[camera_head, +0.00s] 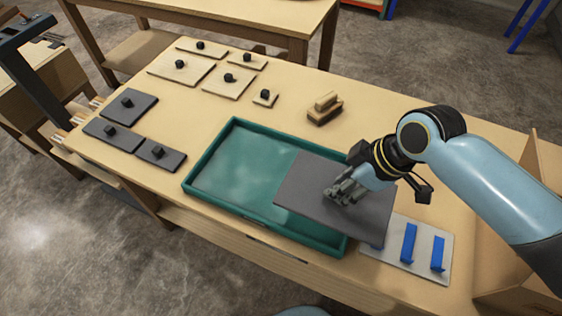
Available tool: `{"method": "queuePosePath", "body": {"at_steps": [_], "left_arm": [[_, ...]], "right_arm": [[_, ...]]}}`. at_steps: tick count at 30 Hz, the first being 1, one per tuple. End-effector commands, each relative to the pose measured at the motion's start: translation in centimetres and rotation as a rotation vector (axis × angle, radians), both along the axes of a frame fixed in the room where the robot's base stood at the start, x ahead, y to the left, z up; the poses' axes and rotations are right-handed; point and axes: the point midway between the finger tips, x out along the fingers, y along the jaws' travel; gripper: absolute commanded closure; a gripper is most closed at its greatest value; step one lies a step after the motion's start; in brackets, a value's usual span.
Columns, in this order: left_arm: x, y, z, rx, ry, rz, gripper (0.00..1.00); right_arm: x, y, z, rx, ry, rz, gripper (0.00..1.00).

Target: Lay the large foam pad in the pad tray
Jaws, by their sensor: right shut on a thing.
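A large dark grey foam pad (305,190) is at the right part of the green pad tray (215,200). It covers the tray's right end and sticks out past the right rim, over the edge of a pale plate. My right gripper (340,195) is shut on the pad near its middle, reaching from the right; the fingertips hide the exact grip point. The pad looks roughly level, and whether it touches the tray rim cannot be told. The left part of the tray is bare. My left gripper is not in view.
Grey pads with black knobs (128,105) and wooden ones (180,66) lie at the table's left and back. A wooden brush-like block (325,108) is behind the tray. A pale plate with two blue pieces (408,243) is right of the tray. A wooden box edge stands far right.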

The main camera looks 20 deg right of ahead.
Motion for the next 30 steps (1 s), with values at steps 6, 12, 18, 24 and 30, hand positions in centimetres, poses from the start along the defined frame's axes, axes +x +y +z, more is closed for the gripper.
{"method": "queuePosePath", "body": {"at_steps": [6, 12, 18, 24, 30], "left_arm": [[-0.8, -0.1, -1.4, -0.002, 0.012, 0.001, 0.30], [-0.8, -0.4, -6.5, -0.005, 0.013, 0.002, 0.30], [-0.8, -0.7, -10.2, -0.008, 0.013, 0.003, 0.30], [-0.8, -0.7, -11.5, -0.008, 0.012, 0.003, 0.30], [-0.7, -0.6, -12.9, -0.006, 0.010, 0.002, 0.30]], "right_arm": [[3.1, 0.1, -2.2, -0.001, -0.004, 0.014, 1.00], [6.9, -0.8, -5.0, -0.002, -0.004, 0.013, 1.00], [10.0, -1.4, -6.8, -0.001, -0.003, 0.012, 1.00], [11.4, -1.7, -7.1, -0.001, -0.002, 0.012, 1.00], [11.4, -1.7, -8.3, -0.001, -0.001, 0.013, 1.00]]}}
